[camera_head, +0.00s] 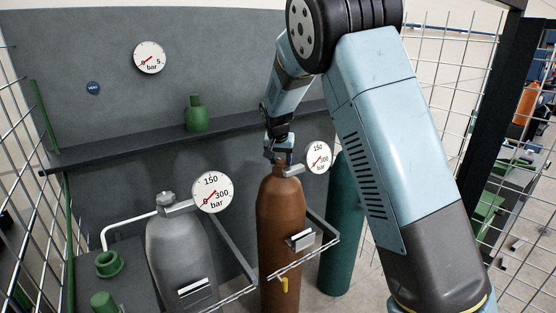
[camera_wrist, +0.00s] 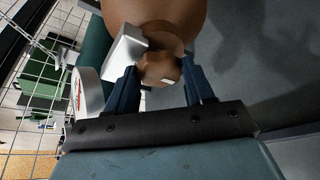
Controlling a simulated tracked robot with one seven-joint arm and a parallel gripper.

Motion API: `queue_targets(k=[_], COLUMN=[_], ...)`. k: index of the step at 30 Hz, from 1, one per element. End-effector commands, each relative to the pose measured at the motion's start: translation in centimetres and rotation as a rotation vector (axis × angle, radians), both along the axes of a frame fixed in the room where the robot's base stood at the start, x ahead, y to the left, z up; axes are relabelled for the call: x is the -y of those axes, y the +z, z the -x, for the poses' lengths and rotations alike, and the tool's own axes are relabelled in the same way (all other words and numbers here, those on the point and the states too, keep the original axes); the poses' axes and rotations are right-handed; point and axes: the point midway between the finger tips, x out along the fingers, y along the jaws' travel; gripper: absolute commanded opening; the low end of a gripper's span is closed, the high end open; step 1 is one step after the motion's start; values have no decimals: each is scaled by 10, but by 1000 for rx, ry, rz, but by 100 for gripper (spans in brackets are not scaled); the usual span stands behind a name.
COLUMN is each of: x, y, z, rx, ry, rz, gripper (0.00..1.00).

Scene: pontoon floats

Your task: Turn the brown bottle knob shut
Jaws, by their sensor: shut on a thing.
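The brown bottle (camera_head: 283,222) stands upright in a wire rack, right of the grey bottle. Its brown knob (camera_wrist: 158,70) shows in the wrist view, with a small white mark on its face. My gripper (camera_head: 279,156) is at the top of the bottle in the head view. In the wrist view, the two dark blue fingers of my gripper (camera_wrist: 162,90) stand on either side of the knob and are shut on it. The bottle's gauge (camera_head: 318,157) sits right of the valve, its red needle visible. In the head view the knob is mostly hidden by my gripper.
The grey bottle (camera_head: 180,250) with its own gauge (camera_head: 212,192) stands to the left. A dark green bottle (camera_head: 342,230) stands behind right. A dark shelf (camera_head: 130,151) with a green fitting (camera_head: 196,114) crosses the grey back panel. Wire mesh (camera_head: 455,100) closes the right side.

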Motion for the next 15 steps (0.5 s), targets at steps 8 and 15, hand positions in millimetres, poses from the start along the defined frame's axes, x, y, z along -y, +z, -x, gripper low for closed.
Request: queue_targets(k=[8,15], x=[0,0], y=[-1,-1], z=[1,1], rx=[-4,-4], ry=[-32,-32], rz=[1,1], gripper=[22,22])
